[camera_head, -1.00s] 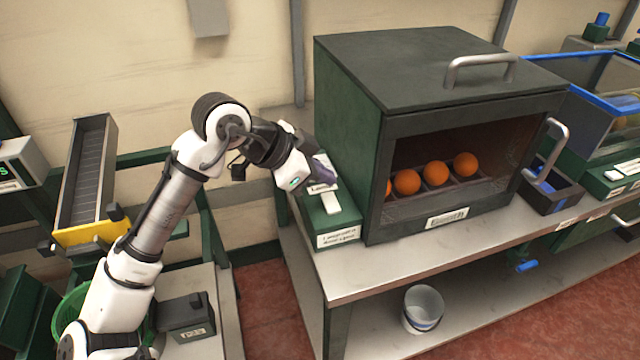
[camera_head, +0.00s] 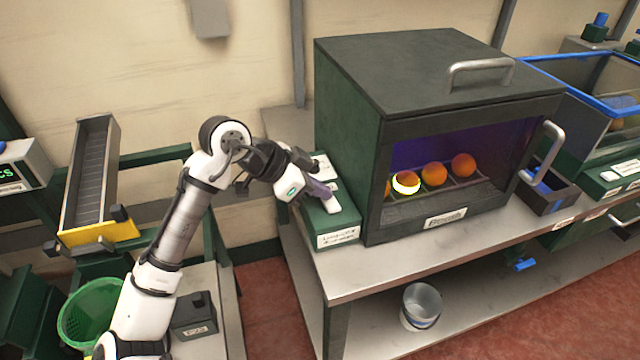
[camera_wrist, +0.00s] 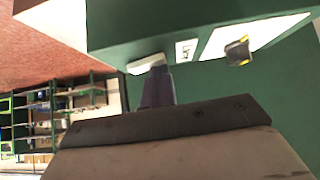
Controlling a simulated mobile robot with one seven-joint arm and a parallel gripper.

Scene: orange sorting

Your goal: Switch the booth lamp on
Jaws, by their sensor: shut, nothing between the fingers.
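The booth (camera_head: 350,140) is a dark green box with a window, standing on the bench. Its inside glows violet, and the leftmost fully visible orange (camera_head: 407,178) has a bright yellow-green patch. A green switch box (camera_head: 345,226) with a label stands against the booth's left side. A white switch (camera_head: 333,207) sits on its top; it also shows in the wrist view (camera_wrist: 146,64). My gripper (camera_head: 328,194) is shut and empty, its fingertips at the white switch. I cannot tell whether they touch it. The fingers (camera_wrist: 157,88) partly hide the box top.
Other oranges (camera_head: 463,164) sit in a row in the booth. The bench (camera_head: 400,256) has free room in front of it. A bucket (camera_head: 422,303) stands on the lower shelf. A small dark bin (camera_head: 548,196) is right of the booth. A green basket (camera_head: 88,312) is at lower left.

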